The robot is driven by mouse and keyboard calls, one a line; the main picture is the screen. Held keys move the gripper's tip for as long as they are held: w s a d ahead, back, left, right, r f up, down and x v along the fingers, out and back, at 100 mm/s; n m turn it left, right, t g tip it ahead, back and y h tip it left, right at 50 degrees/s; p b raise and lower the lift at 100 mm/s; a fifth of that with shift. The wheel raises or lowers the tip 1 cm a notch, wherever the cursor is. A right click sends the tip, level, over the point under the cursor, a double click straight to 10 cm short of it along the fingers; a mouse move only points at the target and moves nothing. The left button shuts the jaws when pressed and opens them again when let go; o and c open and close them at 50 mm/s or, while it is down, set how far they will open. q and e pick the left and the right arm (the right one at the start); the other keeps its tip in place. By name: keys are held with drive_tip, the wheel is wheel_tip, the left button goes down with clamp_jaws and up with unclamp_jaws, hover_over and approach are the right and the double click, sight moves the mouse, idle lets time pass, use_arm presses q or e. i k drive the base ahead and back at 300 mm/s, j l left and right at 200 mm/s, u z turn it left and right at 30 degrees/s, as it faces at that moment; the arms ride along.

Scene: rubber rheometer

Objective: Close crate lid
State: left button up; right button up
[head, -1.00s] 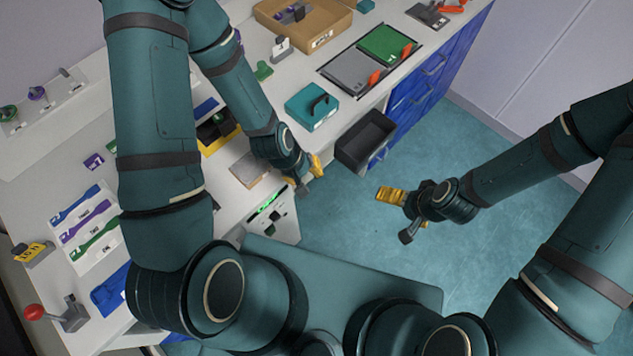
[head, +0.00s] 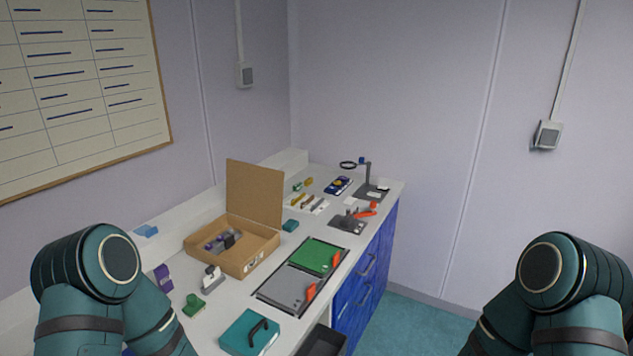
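A tan crate (head: 256,262) stands on the white counter, left of centre in the head view. Its lid (head: 255,194) is up, standing roughly upright at the crate's back edge. Several small dark and purple items (head: 222,241) lie inside the crate. Parts of both my arms show at the lower left and lower right. Neither gripper is in the picture.
A tray with a grey plate and a green plate (head: 317,256) lies right of the crate. A teal box with a black handle (head: 250,334) and a grey clamp-like item (head: 212,279) are in front. A dark open bin (head: 322,342) hangs by the counter edge. Blue drawers (head: 366,275) face the floor.

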sight(255, 193)
drive_tip(key=k, duration=0.45)
drive_tip(key=k+u, duration=0.2)
drive_tip(key=k, duration=0.2)
drive_tip(key=k+j+u, duration=0.2)
drive_tip(key=k, duration=0.2)
drive_tip(key=u, duration=1.55)
drive_tip(key=l+u, duration=0.3)
drive_tip(key=k+l+u, duration=0.1)
drive_tip(key=l+u, duration=0.25)
drive_tip(key=k+l, duration=0.1)
drive_tip(key=l, duration=0.45)
drive_tip(key=k+l, duration=0.1)
drive_tip(key=l, duration=0.45)
drive_tip(key=k+l, duration=0.1)
drive_tip(key=l, duration=0.45)
drive_tip(key=k+l, duration=0.1)
drive_tip(key=l, duration=0.45)
drive_tip(key=k+l, duration=0.1)
drive_tip(key=l, duration=0.45)
drive_tip(key=k+l, duration=0.15)
drive_tip(key=l, duration=0.4)
drive_tip(key=k+l, duration=0.1)
drive_tip(key=l, duration=0.45)
